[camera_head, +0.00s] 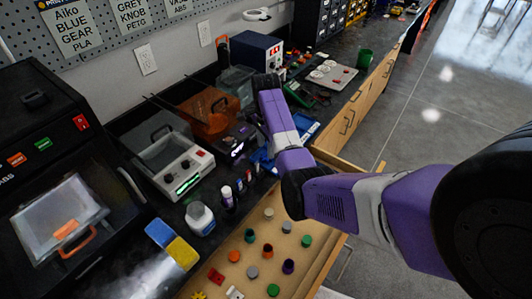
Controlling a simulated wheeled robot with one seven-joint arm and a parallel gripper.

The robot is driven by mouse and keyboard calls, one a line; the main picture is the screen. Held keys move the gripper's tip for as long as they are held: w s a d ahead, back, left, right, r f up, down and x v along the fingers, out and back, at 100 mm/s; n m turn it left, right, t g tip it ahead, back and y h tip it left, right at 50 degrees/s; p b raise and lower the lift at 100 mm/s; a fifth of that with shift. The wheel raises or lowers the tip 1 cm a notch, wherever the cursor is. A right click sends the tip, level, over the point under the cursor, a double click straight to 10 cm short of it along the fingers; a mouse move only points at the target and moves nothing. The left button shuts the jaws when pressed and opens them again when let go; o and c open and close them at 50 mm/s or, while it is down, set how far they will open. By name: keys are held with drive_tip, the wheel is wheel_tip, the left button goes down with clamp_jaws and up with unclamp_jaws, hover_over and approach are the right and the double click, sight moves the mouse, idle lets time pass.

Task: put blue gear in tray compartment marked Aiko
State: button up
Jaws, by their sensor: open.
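A wall card (76,30) at the upper left reads "Aiko BLUE GEAR PLA". I cannot pick out a blue gear for certain. Small coloured parts lie in an open wooden drawer (222,262) at the lower middle, including yellow gear-like teeth (199,295) at the bottom edge. Blue pieces (262,157) lie on the bench partly behind my forearm. No compartment marked Aiko is readable. A pale tray (345,84) with round pieces stands farther back. My purple arm reaches in from the right and bends over the bench. My gripper is not visible past its dark wrist.
Black machines (30,115) fill the left. A blue-and-yellow block (172,243) and bottles stand near the drawer. Floor is open at right.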

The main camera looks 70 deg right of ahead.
sight(266, 156)
wheel_tip(266, 156, up, 8)
drive_tip(key=shift+r, duration=0.25)
idle(0.6)
